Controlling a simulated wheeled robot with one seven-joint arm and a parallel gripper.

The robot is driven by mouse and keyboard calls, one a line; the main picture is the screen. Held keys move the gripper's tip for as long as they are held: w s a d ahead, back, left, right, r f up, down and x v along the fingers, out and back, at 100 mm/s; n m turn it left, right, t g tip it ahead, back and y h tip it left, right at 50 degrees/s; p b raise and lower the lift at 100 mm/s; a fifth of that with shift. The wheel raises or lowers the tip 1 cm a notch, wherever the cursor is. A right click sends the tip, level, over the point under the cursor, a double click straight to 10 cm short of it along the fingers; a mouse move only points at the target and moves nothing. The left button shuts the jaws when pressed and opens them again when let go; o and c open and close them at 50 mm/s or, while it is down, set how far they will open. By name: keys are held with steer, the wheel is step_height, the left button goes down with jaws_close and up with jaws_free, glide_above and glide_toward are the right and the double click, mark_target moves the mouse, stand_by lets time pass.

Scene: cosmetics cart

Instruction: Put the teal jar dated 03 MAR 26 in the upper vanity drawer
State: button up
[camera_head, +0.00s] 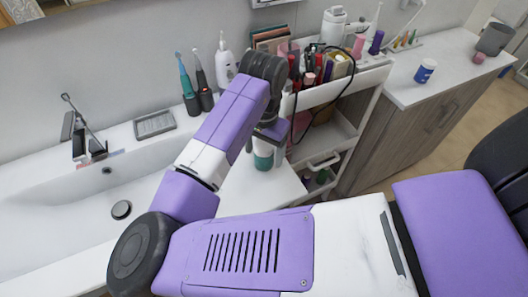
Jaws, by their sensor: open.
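A small container with a teal lower part and a pale upper part (264,158) stands on the white counter right of the sink. It may be the teal jar, but no date can be read. My gripper (268,133) is over it, pointing down, open. The gripper partly hides its top, and I cannot tell whether the fingers are around it. A wood-fronted cabinet (415,135) with a white top stands at the right and looks closed. I cannot tell which front is the upper vanity drawer.
A white cart (343,85) crowded with cosmetics stands right of my gripper, a black cable hanging over it. Toothbrushes (188,85) and a white bottle (225,62) stand behind the arm. The sink (90,200) is left. A blue-and-white tub (425,71) stands on the cabinet.

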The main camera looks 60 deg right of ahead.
steer(key=shift+f, duration=0.65)
jaws_close()
steer(key=shift+r, duration=0.1)
